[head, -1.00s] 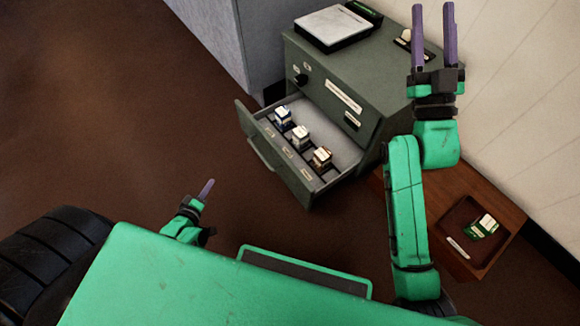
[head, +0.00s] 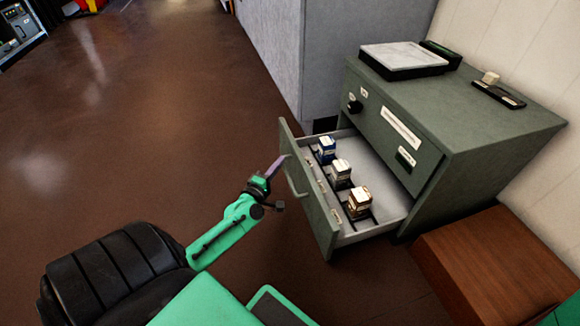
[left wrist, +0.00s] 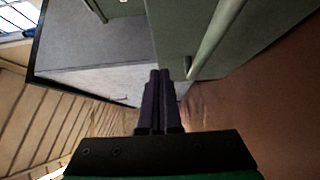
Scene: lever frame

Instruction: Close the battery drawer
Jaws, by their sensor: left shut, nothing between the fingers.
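The battery drawer (head: 320,217) is pulled out of the green-grey cabinet (head: 470,125) in the head view. It holds three small batteries in a row: a blue-and-white one (head: 326,150), a grey-and-white one (head: 341,173) and a brown-and-white one (head: 359,202). My left gripper (head: 278,166) is shut and empty. It appears just left of the drawer front, near its far end; whether it touches cannot be told. In the left wrist view the shut fingers (left wrist: 160,85) point toward the green drawer front (left wrist: 180,35) and its bar handle (left wrist: 218,38). My right gripper is out of view.
A flat scale-like device (head: 403,57) and a small dark item with a pale block (head: 497,90) lie on the cabinet top. A brown wooden box (head: 495,265) stands to its right. A grey partition (head: 350,50) stands behind. Open floor (head: 150,130) lies left.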

